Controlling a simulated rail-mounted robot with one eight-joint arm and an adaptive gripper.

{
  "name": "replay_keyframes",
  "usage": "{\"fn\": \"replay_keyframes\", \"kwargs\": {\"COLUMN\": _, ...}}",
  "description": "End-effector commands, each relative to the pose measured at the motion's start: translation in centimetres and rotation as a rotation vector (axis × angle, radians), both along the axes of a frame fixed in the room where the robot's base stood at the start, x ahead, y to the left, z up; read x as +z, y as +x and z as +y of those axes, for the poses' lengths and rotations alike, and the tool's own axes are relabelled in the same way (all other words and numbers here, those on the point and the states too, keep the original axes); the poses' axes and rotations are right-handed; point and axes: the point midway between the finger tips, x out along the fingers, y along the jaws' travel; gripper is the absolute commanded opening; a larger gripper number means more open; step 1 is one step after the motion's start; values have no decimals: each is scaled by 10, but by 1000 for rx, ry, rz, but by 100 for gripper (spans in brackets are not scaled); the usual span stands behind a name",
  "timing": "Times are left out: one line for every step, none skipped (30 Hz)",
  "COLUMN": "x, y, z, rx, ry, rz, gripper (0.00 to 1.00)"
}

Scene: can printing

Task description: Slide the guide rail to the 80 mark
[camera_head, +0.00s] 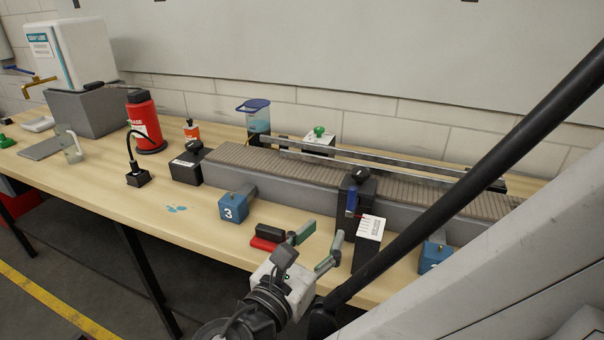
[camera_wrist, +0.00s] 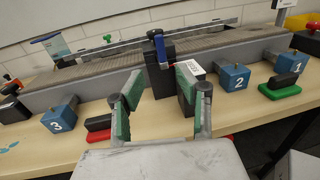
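The guide rail (camera_head: 390,160) is a long thin metal bar running along the far side of the conveyor (camera_head: 310,170); in the wrist view the rail (camera_wrist: 130,44) spans above the belt. A black post (camera_head: 345,225) with a blue-and-red part (camera_head: 351,200) stands at the conveyor's near side. A white card with small print (camera_head: 371,228) sits on a black block beside it; no 80 mark is readable. My gripper (camera_head: 322,238) is open and empty, in front of the post. In the wrist view the post's blue part (camera_wrist: 160,48) shows between the green-padded fingers (camera_wrist: 160,88).
Blue blocks numbered 3 (camera_head: 233,207), 2 (camera_wrist: 235,77) and 1 (camera_wrist: 290,62) line the conveyor's near side. A red-and-black block (camera_head: 268,236) lies left of my gripper. A red bottle (camera_head: 146,122) stands further left.

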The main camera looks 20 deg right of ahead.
Motion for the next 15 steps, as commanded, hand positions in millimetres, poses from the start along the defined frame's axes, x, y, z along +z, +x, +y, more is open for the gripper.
{"fn": "replay_keyframes", "kwargs": {"x": 2, "y": 0, "z": 0, "rx": 0, "ry": -11, "rz": 1, "gripper": 33}}
{"fn": "replay_keyframes", "kwargs": {"x": 2, "y": 0, "z": -1, "rx": -1, "ry": -15, "rz": 1, "gripper": 33}}
{"fn": "replay_keyframes", "kwargs": {"x": 2, "y": 1, "z": -2, "rx": -2, "ry": -17, "rz": 2, "gripper": 33}}
{"fn": "replay_keyframes", "kwargs": {"x": 2, "y": 1, "z": -3, "rx": -3, "ry": -16, "rz": 2, "gripper": 33}}
{"fn": "replay_keyframes", "kwargs": {"x": 2, "y": 2, "z": -5, "rx": -3, "ry": -16, "rz": 1, "gripper": 33}}
{"fn": "replay_keyframes", "kwargs": {"x": 2, "y": 4, "z": -7, "rx": -3, "ry": -15, "rz": 2, "gripper": 33}}
{"fn": "replay_keyframes", "kwargs": {"x": 2, "y": 6, "z": -10, "rx": -4, "ry": -15, "rz": 2, "gripper": 33}}
{"fn": "replay_keyframes", "kwargs": {"x": 2, "y": 7, "z": -12, "rx": -5, "ry": -14, "rz": 1, "gripper": 33}}
{"fn": "replay_keyframes", "kwargs": {"x": 2, "y": 9, "z": -15, "rx": -4, "ry": -14, "rz": 1, "gripper": 33}}
{"fn": "replay_keyframes", "kwargs": {"x": 2, "y": 11, "z": -18, "rx": -5, "ry": -13, "rz": 2, "gripper": 33}}
{"fn": "replay_keyframes", "kwargs": {"x": 2, "y": 13, "z": -20, "rx": -5, "ry": -13, "rz": 2, "gripper": 33}}
{"fn": "replay_keyframes", "kwargs": {"x": 2, "y": 15, "z": -24, "rx": -5, "ry": -13, "rz": 2, "gripper": 33}}
{"fn": "replay_keyframes", "kwargs": {"x": 2, "y": 17, "z": -26, "rx": -5, "ry": -13, "rz": 2, "gripper": 33}}
{"fn": "replay_keyframes", "kwargs": {"x": 2, "y": 19, "z": -29, "rx": -4, "ry": -13, "rz": 1, "gripper": 33}}
{"fn": "replay_keyframes", "kwargs": {"x": 2, "y": 21, "z": -32, "rx": -5, "ry": -13, "rz": 1, "gripper": 33}}
